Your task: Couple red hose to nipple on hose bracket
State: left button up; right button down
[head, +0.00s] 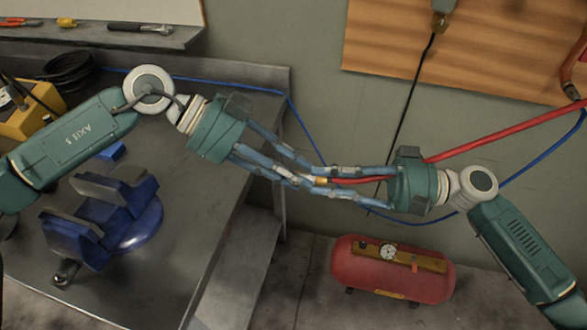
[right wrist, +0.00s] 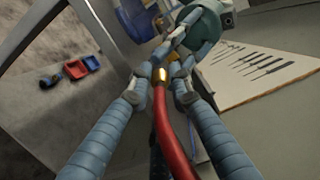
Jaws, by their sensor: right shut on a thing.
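The red hose (head: 500,132) comes in from the upper right, passes behind my right gripper's body and runs between its fingers. My right gripper (head: 338,178) is shut on the red hose near its brass end fitting (head: 320,181). In the right wrist view the hose (right wrist: 170,130) runs up between the fingertips (right wrist: 160,92), and the brass fitting (right wrist: 160,73) sticks out past them. My left gripper (head: 308,177) faces the right one, with its fingertips close around or beside the fitting. Whether it grips anything is hidden. I cannot make out the hose bracket or its nipple.
A blue vise (head: 135,220) stands on the grey workbench (head: 190,245) at left, near a yellow device (head: 30,110). A red air compressor (head: 350,275) is on the floor below the grippers. A blue hose (head: 545,160) and a black cable (head: 407,100) hang along the wall.

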pick_arm(q)
jog(key=shift+d+r, duration=0.15)
grip_shut()
pick_arm(e)
jog(key=shift+f, duration=0.1)
pick_arm(q)
jog(key=o, duration=0.8)
grip_release()
pick_arm(e)
jog(key=shift+a, duration=0.1)
